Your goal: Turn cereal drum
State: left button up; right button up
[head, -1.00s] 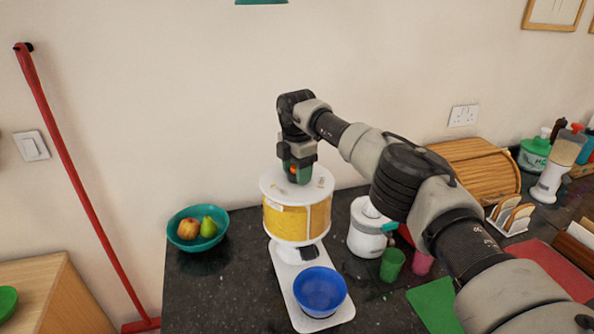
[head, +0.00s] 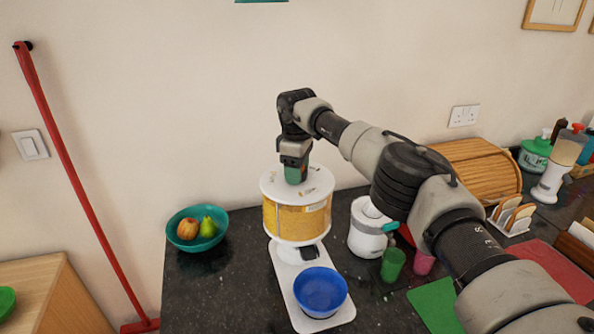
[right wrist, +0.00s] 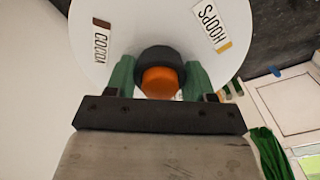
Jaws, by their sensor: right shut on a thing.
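The cereal drum (head: 296,220) is a clear cylinder with yellow cereal inside and a white lid, standing on a white base (head: 330,320). A blue bowl (head: 320,290) sits on the front of that base. My right gripper (head: 295,178) points down onto the middle of the lid. In the right wrist view, its green fingers are shut on an orange knob with a dark collar (right wrist: 160,80). Lid labels there read COCOA (right wrist: 101,38) and HOOPS (right wrist: 212,30). My left gripper is not in view.
A teal fruit bowl (head: 197,243) stands left of the drum. A white jug-like appliance (head: 367,240), a green cup (head: 392,265) and a pink cup (head: 424,262) stand to the right. The wall is close behind.

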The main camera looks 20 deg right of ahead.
jog(key=shift+d+r+m, duration=0.1)
jog(key=shift+r+m, duration=0.1)
jog(key=shift+m, duration=0.6)
jog(key=o, duration=1.1)
jog(key=shift+c, duration=0.2)
jog(key=shift+o, duration=1.1)
jog(key=shift+f, duration=0.15)
notch_tip(320, 180, up, 6)
jog(key=shift+r+b, duration=0.2)
jog(key=shift+b, duration=0.8)
notch_tip(320, 180, up, 4)
jog(key=shift+f+p, duration=0.1)
jog(key=shift+p, duration=0.5)
jog(key=shift+r, duration=0.35)
